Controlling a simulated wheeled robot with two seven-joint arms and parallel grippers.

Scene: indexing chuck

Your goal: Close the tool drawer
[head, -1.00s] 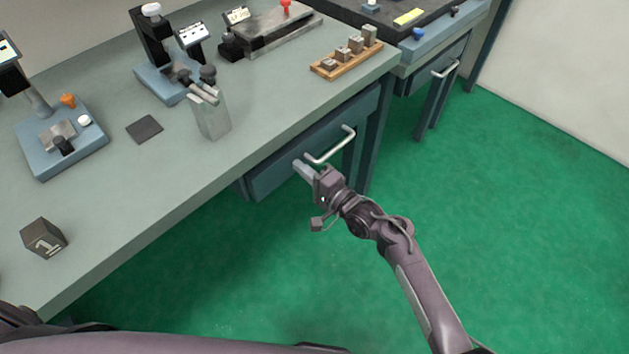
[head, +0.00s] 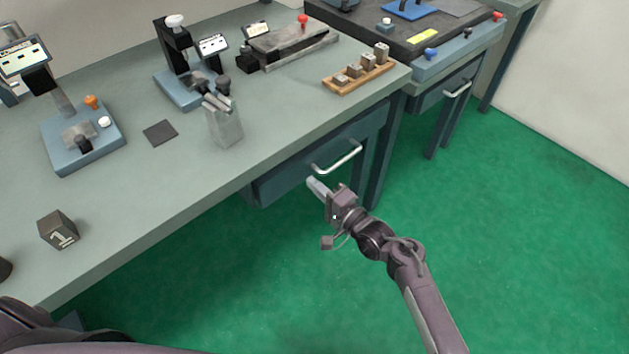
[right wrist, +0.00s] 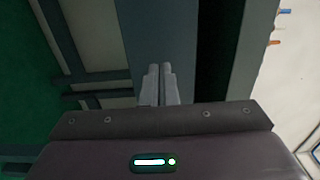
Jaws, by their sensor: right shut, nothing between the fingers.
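The tool drawer's blue-grey front (head: 285,183) is under the near bench's front edge, with a silver bar handle (head: 337,158). How far it stands out is hard to tell from above. My right gripper (head: 314,184) is shut and empty, its fingertips close to the drawer front, left of and below the handle. In the right wrist view the shut fingers (right wrist: 160,72) point at a blue-grey panel (right wrist: 160,30), apparently the drawer front, with a dark gap beside it. Whether they touch it I cannot tell. My left gripper is out of view.
The bench top (head: 190,185) holds a block marked 1 (head: 58,230), a metal holder with tools (head: 224,125), a wooden rack (head: 358,80) and blue fixtures. A second bench has another handled drawer (head: 440,93). The green floor (head: 520,230) is clear on the right.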

